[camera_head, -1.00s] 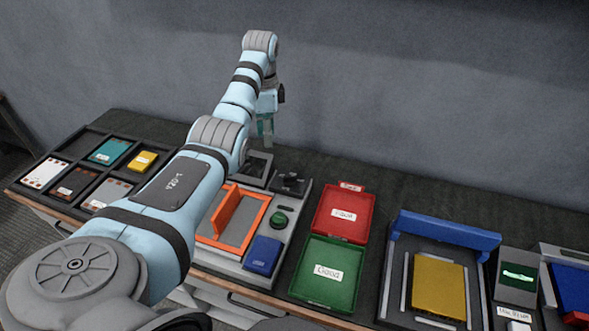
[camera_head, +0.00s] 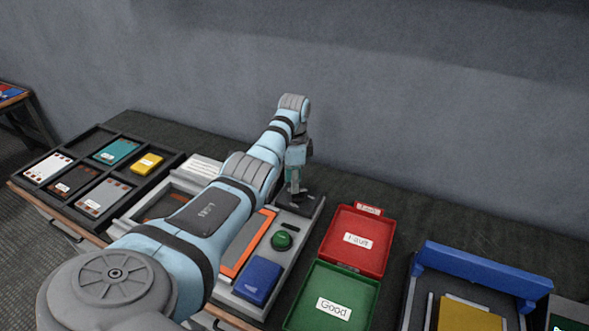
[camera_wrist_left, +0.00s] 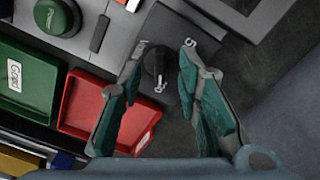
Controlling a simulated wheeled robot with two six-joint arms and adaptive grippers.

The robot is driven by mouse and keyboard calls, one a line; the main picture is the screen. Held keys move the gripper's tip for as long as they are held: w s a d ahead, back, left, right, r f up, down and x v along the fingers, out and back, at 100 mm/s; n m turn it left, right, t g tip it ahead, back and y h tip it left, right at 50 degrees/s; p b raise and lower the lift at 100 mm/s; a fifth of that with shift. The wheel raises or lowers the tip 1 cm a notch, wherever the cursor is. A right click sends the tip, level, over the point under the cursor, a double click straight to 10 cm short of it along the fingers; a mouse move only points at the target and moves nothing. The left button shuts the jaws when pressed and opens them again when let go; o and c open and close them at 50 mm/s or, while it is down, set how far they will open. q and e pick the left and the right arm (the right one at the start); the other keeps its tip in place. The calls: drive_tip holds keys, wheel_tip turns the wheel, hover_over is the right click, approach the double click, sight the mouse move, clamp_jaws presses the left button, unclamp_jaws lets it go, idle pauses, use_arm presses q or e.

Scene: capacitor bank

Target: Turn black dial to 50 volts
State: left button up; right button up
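The black dial (camera_wrist_left: 157,62) sits on a dark block (camera_wrist_left: 180,35) at the corner of the grey test station. In the left wrist view my left gripper (camera_wrist_left: 166,46) is open, with one teal-padded finger on each side of the dial. A visible gap separates the dial from the right finger; the left finger is closer, and contact cannot be told. In the head view my left gripper (camera_head: 295,186) points down over the dark block (camera_head: 305,204), hiding most of the dial. The voltage marks are not readable. My right gripper is not in view.
A green button (camera_head: 281,241) and a blue block (camera_head: 258,278) are on the station near the dial. A red tray (camera_head: 362,263) and a green tray (camera_head: 345,286) stand to the right. A compartment tray (camera_head: 117,166) with several cards lies left.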

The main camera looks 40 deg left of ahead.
sight(298, 195)
use_arm(q)
wheel_tip(298, 195, down, 4)
drive_tip(key=shift+r+b, duration=0.1)
drive_tip(key=shift+b, duration=0.35)
drive_tip(key=shift+c, duration=0.6)
clamp_jaws()
